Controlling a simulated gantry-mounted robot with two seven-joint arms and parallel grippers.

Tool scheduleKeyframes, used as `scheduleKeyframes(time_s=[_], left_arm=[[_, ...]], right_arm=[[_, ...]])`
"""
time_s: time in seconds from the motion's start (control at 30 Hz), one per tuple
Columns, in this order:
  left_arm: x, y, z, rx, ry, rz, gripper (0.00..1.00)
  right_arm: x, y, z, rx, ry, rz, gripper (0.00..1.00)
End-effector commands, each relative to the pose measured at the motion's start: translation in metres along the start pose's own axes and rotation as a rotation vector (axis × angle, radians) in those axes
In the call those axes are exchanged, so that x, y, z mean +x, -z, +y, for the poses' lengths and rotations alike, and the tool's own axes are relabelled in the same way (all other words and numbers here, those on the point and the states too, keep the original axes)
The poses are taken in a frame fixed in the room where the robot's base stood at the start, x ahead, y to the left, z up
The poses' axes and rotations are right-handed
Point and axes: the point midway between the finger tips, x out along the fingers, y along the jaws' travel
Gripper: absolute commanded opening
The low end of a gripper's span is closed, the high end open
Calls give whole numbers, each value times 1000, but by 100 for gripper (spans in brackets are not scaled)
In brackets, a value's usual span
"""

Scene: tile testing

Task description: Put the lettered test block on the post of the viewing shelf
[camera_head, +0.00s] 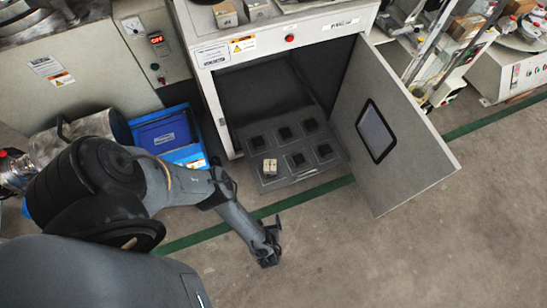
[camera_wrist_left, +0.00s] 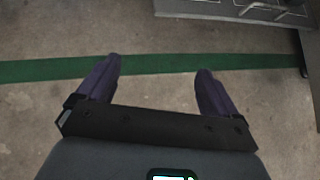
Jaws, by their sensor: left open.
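A small pale block (camera_head: 270,166) sits at the front left of a dark shelf (camera_head: 274,181) at the bottom of an open cabinet. The shelf has several square black posts or pads (camera_head: 285,133). Any letters on the block are too small to read. Two more pale blocks, one on the left (camera_head: 225,14) and one on the right (camera_head: 256,10), sit on top of the cabinet. My left gripper (camera_head: 274,244) is open and empty over the floor, in front of the shelf and apart from it. Its two fingers show spread in the left wrist view (camera_wrist_left: 158,70). My right gripper is not in view.
The cabinet door (camera_head: 405,150) stands open to the right of the shelf. A blue bin (camera_head: 165,133) stands left of the cabinet. A green floor line (camera_head: 300,198) runs in front. The floor (camera_head: 340,260) to the right of the gripper is clear.

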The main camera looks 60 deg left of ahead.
Motion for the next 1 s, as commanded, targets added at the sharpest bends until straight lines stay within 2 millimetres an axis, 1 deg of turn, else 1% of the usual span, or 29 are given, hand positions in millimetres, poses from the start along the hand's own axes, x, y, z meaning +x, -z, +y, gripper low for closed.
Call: scheduleKeyframes(time_s=[0.03,0.07,0.1,0.17,0.2,0.27,0.3,0.37,0.4,0.47,0.5,0.53,0.57,0.6,0.67,0.7,0.8,0.83,0.9,1.0], left_arm=[[-40,33,8,-50,-40,107,94],[-64,49,11,-87,-66,171,94],[-99,67,11,-148,-106,259,94],[-155,87,4,-261,-174,398,94],[-188,91,-5,-341,-220,479,94],[-230,87,-22,-471,-287,588,94],[-252,78,-35,-564,-329,653,94],[-276,55,-56,-710,-390,733,94],[-284,35,-68,-811,-428,774,94],[-290,0,-83,-962,-474,821,94],[-289,-25,-89,-1062,-500,841,94],[-286,-45,-92,-1135,-516,849,94],[-282,-65,-94,-1205,-529,854,94],[-276,-91,-94,-1292,-540,854,94],[-266,-127,-90,-1411,-549,846,94],[-260,-150,-86,-1482,-551,836,94],[-247,-195,-72,-1620,-544,803,94],[-244,-206,-68,-1650,-541,793,94],[-240,-226,-61,-1706,-531,773,94],[-236,-243,-54,-1752,-521,756,94]], right_arm=[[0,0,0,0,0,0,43],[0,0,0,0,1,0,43],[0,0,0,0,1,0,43],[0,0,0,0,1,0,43],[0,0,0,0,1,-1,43],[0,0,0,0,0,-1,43],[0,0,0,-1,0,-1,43],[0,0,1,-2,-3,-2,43],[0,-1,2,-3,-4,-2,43],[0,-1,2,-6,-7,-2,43],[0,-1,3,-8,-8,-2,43],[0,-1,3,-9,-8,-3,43],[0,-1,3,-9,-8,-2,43],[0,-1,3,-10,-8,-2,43],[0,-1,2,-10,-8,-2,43],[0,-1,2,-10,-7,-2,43],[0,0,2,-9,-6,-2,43],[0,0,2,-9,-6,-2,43],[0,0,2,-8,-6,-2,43],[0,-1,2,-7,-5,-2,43]])
